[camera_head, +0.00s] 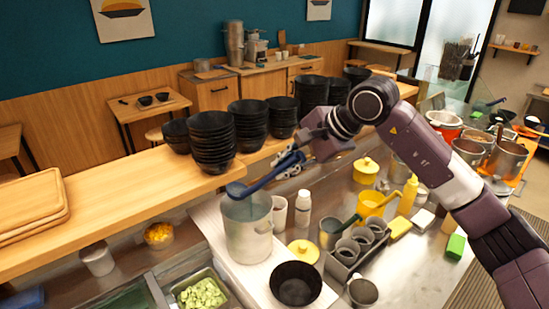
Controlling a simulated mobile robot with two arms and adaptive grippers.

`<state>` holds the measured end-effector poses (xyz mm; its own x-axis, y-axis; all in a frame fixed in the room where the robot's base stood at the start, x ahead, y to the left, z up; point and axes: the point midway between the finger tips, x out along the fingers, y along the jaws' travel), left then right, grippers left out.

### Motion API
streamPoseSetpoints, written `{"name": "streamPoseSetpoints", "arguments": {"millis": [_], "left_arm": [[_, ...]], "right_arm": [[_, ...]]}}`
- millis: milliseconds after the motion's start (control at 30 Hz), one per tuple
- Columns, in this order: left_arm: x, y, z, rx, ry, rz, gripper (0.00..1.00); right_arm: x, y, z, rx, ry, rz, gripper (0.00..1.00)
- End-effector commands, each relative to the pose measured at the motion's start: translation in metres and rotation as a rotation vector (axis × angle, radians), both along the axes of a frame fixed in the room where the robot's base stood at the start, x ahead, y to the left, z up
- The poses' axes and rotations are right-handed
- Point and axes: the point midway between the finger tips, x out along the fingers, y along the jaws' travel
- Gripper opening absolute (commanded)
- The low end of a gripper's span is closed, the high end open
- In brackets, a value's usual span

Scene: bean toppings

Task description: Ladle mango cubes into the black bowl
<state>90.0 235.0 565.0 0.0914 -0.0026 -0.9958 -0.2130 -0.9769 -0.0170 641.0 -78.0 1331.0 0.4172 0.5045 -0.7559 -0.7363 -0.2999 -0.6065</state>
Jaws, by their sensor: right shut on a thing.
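My right gripper (296,163) is shut on the handle of a blue ladle (268,177). The ladle's head is over the rim of a tall translucent grey pot (249,240); I cannot tell what is in the ladle or the pot. A black bowl (285,297) stands upright on a white board in front, right of the pot, and looks empty. Yellow-orange cubes (159,233), possibly the mango, fill a small container on the shelf below the wooden counter at the left. My left gripper is out of view.
Stacks of black bowls (212,145) stand on the wooden counter (110,210) behind the pot. A white bottle (303,206), a yellow lid (303,251) and a grey caddy of cups (352,258) crowd the right side. A tray of green cubes (201,296) is front left.

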Motion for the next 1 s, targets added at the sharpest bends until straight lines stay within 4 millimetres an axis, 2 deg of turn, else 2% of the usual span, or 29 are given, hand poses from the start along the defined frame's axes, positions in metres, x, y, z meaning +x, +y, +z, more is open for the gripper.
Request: {"name": "streamPoseSetpoints", "arguments": {"millis": [100,300,1000], "left_arm": [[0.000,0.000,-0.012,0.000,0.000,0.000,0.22],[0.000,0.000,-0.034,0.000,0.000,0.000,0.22],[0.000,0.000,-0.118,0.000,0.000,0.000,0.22]], "right_arm": [[0.000,-0.010,-0.016,0.063,0.005,-0.007,0.00],[-0.001,-0.023,-0.036,0.179,0.017,-0.030,0.00],[-0.009,-0.056,-0.093,0.611,0.087,-0.150,0.00]]}}
